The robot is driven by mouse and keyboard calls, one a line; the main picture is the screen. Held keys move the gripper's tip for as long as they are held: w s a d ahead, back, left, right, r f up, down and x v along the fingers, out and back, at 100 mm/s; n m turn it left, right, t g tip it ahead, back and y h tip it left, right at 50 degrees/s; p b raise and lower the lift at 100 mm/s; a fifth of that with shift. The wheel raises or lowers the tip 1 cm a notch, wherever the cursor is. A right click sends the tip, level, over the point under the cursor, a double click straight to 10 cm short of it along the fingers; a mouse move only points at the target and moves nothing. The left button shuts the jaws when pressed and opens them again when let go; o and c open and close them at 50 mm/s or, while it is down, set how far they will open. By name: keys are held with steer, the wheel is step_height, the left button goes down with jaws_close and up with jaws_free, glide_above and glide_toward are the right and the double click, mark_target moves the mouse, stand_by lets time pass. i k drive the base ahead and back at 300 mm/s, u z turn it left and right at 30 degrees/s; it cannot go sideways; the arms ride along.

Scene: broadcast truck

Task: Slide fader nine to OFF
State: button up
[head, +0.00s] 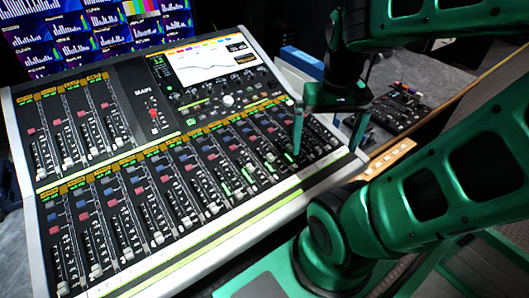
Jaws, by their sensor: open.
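The mixing console (24,150) fills the left and middle of the head view, tilted, with a long lower row of channel faders and a shorter upper-left bank. The fader numbers and OFF marks are too small to read, so I cannot tell which is fader nine. Several faders toward the right of the lower row show bright green beside their tracks. My gripper (326,150) points down over the right end of this row, its two green fingers spread wide apart. The left finger stands over the faders and hides part of them; the right finger is by the console's right edge. Nothing is between the fingers.
A screen (212,58) is set in the console's top, and monitors (40,45) stand behind it. A blue box (302,60) is behind the console. My green arm covers the lower right.

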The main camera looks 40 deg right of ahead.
mark_target(270, 157)
steer(key=z, duration=0.5)
steer(key=k, duration=1.25)
steer(key=u, duration=0.5)
steer(key=i, duration=0.95)
steer(key=z, duration=0.05)
